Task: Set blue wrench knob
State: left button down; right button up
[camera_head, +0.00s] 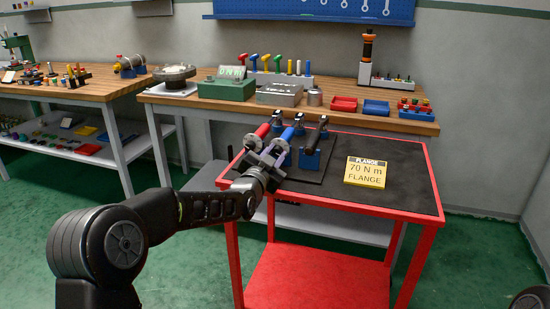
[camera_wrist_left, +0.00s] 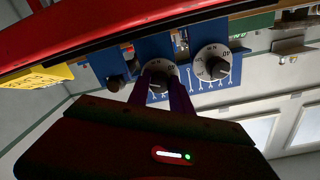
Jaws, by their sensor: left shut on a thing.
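The blue wrench (camera_head: 287,134) lies in a rack on the red cart, between a red wrench (camera_head: 263,130) and a black wrench (camera_head: 311,138). Its end carries a black knob (camera_wrist_left: 158,84) on a round white dial (camera_wrist_left: 158,68), seen in the left wrist view. My left gripper (camera_head: 268,159) is at the near end of the wrenches, its two fingers shut on this middle knob. The dial's figures are too small to read surely, and the fingers hide part of it. A second dial (camera_wrist_left: 212,62) with its own black knob is beside it, clear of the fingers. My right gripper is out of view.
The mat's right side is free. A wooden bench (camera_head: 340,113) with trays and tools stands behind.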

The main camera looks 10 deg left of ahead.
pick_arm(q)
jog(key=shift+f+n+b, duration=0.25)
jog(key=shift+n+b, duration=0.35)
jog(key=shift+b, duration=0.15)
jog(key=n+b, duration=0.9)
jog(key=n, duration=0.1)
jog(key=shift+d+n+y+b, duration=0.1)
jog(key=shift+n+y+b, duration=0.2)
jog(key=shift+n+b, duration=0.45)
jog(key=n+b, duration=0.2)
jog(key=n, duration=0.3)
jog(key=shift+r, duration=0.1)
jog(key=n+b, duration=0.1)
jog(key=n, duration=0.3)
jog(key=n+b, duration=0.1)
jog(key=n, duration=0.3)
jog(key=shift+d+b, duration=0.1)
jog(key=shift+b, duration=0.2)
jog(key=shift+r+n+y+b, duration=0.1)
jog(key=shift+n+y+b, duration=0.2)
jog(key=shift+n, duration=1.55)
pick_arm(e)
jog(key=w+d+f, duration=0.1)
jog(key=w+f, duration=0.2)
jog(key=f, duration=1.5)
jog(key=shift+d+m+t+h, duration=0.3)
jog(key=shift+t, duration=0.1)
